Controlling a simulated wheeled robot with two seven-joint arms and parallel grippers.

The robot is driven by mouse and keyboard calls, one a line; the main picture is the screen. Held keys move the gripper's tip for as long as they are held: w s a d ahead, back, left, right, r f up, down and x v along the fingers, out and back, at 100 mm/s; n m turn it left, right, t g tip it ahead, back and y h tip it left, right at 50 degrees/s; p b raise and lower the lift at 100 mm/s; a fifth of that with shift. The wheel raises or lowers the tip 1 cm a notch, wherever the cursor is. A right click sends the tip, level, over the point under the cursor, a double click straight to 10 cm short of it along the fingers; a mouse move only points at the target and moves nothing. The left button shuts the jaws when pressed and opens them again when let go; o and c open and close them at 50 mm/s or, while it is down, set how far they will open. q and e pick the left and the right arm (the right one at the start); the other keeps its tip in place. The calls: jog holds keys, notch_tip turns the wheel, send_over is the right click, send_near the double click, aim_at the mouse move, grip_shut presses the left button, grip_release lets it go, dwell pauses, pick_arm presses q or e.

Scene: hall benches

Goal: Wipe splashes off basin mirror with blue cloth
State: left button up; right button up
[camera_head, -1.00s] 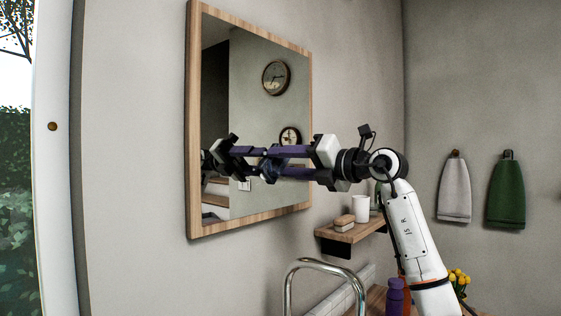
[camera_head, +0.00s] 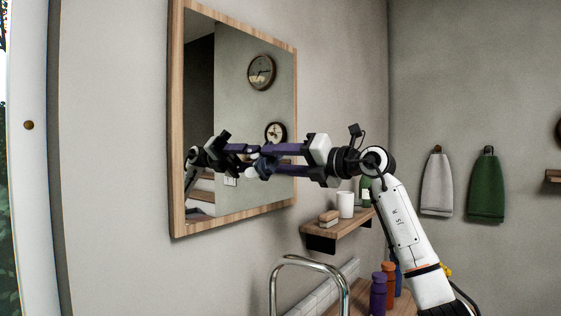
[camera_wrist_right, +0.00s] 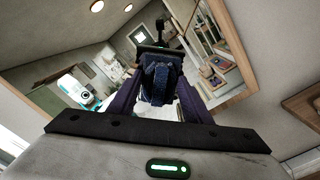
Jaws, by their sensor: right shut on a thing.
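The basin mirror (camera_head: 228,95) hangs on the left wall in a light wooden frame. It also fills much of the right wrist view, tilted, with its frame (camera_wrist_right: 232,45) at the upper right. My right gripper (camera_head: 266,160) reaches in from the right in front of the glass. It is shut on the dark blue cloth (camera_wrist_right: 158,80), which is bunched between its purple fingers. The gripper's reflection meets or overlaps it in the glass, so I cannot tell whether the cloth touches. Pale spots near the fingertips may be splashes or reflection. My left gripper is not in view.
Below the mirror is a curved metal tap (camera_head: 308,262). A wooden shelf (camera_head: 338,232) holds a white cup (camera_head: 346,204) and a brush or soap. Bottles (camera_head: 378,292) stand at lower right. Grey (camera_head: 437,185) and green (camera_head: 486,188) towels hang on the far wall.

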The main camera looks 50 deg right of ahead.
aim_at(238, 160)
jog(key=shift+s+a+b, duration=0.2)
jog(key=shift+a+b, duration=0.15)
jog(key=shift+a, duration=2.65)
jog(key=shift+s+a, duration=0.2)
jog(key=shift+a, duration=1.8)
jog(key=shift+w+d+r, duration=0.1)
jog(key=shift+d, duration=1.75)
jog(key=shift+w+d+p, duration=0.2)
jog(key=shift+d+p, duration=0.3)
jog(key=shift+d, duration=1.25)
jog(key=shift+w+d, duration=0.15)
jog(key=shift+d, duration=1.65)
jog(key=shift+a, duration=0.55)
jog(key=shift+a+b, duration=0.4)
jog(key=shift+a, duration=0.7)
jog(key=shift+s+a, duration=0.25)
jog(key=shift+a, duration=1.65)
jog(key=shift+s+a, duration=0.2)
jog(key=shift+a, duration=1.65)
